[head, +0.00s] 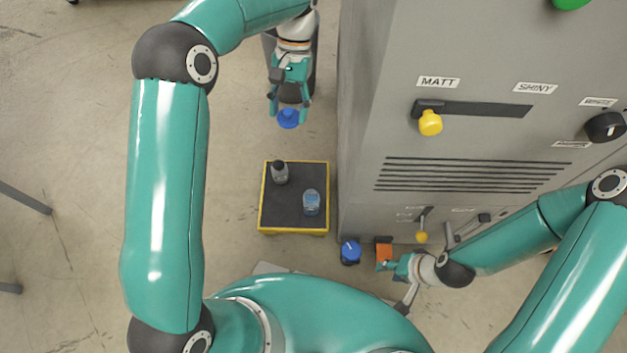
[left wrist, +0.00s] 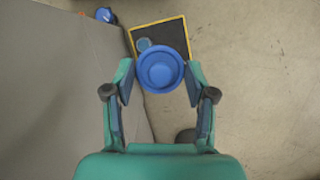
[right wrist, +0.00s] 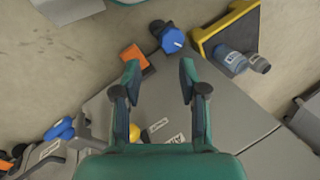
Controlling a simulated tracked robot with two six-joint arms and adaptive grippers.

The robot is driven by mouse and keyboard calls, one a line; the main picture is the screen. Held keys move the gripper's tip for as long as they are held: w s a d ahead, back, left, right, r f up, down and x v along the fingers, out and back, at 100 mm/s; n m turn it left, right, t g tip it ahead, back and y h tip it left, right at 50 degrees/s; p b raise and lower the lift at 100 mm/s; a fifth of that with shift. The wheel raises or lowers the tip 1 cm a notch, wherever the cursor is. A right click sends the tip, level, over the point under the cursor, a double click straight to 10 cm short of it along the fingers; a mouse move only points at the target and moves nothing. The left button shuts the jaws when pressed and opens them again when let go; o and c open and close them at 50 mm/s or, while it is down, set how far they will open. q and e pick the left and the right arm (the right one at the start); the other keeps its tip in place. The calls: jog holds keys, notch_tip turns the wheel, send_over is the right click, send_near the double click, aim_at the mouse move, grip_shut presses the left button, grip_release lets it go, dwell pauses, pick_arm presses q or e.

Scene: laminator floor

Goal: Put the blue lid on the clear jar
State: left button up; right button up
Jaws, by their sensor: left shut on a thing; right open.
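My left gripper (head: 289,112) is shut on the blue lid (head: 288,120). In the left wrist view the round lid (left wrist: 160,68) sits between the fingertips. The clear jar (head: 311,203), bluish with a pale label, stands on a dark platform (head: 295,218) with a yellow rim. In the head view the gripper and lid are above the platform in the picture, apart from the jar. In the left wrist view the jar (left wrist: 143,43) shows just past the lid's edge. My right gripper (right wrist: 160,70) is open and empty by the machine's lower panel.
A grey bottle with a dark top (head: 280,174) stands on the platform beside the jar. The grey machine (head: 360,150) rises right of it. A blue knob-like thing (head: 349,250) and an orange block (head: 384,251) are near my right gripper. The floor left of the platform is clear.

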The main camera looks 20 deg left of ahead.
pick_arm(q)
jog(key=shift+f, duration=0.15)
pick_arm(e)
jog(key=shift+o, duration=1.3)
jog(key=o, duration=0.5)
jog(key=shift+f+b, duration=0.45)
jog(key=shift+c, duration=0.2)
pick_arm(q)
notch_tip(320, 180, down, 17)
jog(key=w+a+m+t+y, duration=0.2)
jog(key=a+m+t+y, duration=0.15)
jog(key=m, duration=0.95)
jog(key=shift+s+d+f+m+t+b, duration=0.7)
jog(key=shift+d+f+m, duration=0.85)
jog(key=shift+f+m, duration=0.85)
jog(key=shift+s+d+f+m+t+b, duration=0.7)
jog(key=shift+d+f+m, duration=1.05)
jog(key=shift+f, duration=1.2)
jog(key=shift+s+d+f+m+t+b, duration=0.7)
jog(key=shift+d+f+m, duration=0.65)
jog(key=shift+f+m, duration=1.15)
jog(key=shift+f+b, duration=0.9)
jog(key=shift+b, duration=0.05)
pick_arm(e)
notch_tip(320, 180, down, 6)
